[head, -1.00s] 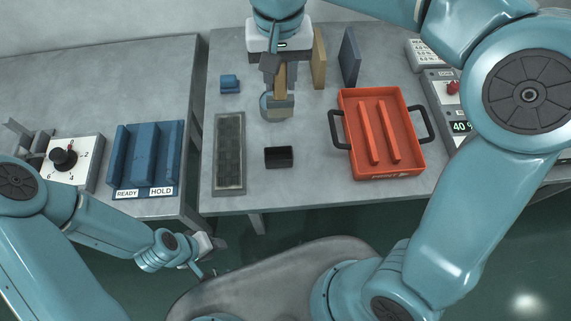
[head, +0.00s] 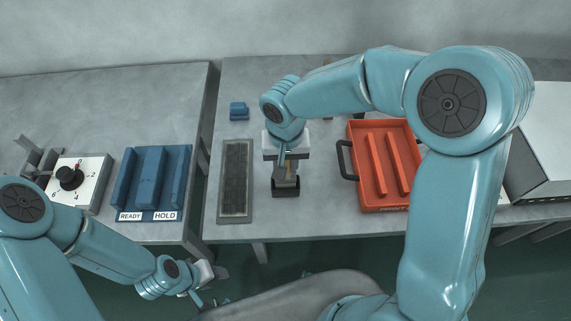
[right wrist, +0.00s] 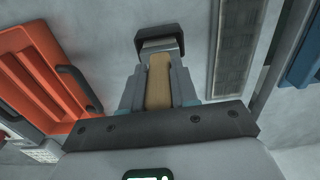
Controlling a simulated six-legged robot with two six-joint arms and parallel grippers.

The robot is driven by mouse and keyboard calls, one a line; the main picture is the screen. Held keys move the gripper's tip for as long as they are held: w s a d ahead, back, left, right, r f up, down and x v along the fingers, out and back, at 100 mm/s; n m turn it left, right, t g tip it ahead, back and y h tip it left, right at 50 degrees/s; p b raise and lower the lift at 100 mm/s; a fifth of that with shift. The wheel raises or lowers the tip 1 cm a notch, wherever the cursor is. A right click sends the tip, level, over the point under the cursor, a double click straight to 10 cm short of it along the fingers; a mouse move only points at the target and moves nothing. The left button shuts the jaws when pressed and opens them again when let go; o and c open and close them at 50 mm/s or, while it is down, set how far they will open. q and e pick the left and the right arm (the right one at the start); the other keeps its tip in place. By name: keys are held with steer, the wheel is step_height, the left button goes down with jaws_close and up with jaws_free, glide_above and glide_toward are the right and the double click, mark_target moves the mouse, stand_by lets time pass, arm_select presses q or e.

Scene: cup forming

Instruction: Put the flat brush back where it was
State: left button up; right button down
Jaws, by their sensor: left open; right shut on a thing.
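The flat brush has a tan wooden handle, seen in the right wrist view (right wrist: 159,82). My right gripper (head: 285,172) is shut on it, pointing down. The brush's lower end meets the small black holder (head: 286,191), which also shows in the right wrist view (right wrist: 160,34). The brush end is in line with the holder, but I cannot tell how deep inside it is. In the head view the gripper and arm hide most of the brush. My left gripper (head: 207,276) is open and empty, low in front of the tables.
A dark grated strip (head: 236,180) lies left of the holder, and an orange tray (head: 353,185) with a dark handle stands right. A small blue block (head: 239,111) is behind. A blue READY/HOLD rack (head: 152,180) and a dial box (head: 78,180) are on the left table.

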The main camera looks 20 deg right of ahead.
steer(key=shift+f, duration=0.75)
steer(key=shift+r, duration=0.1)
steer(key=shift+f+b, duration=0.25)
steer(key=shift+b, duration=0.05)
steer(key=c, duration=0.9)
jaws_free()
steer(key=shift+o, duration=0.2)
steer(key=shift+r, duration=0.1)
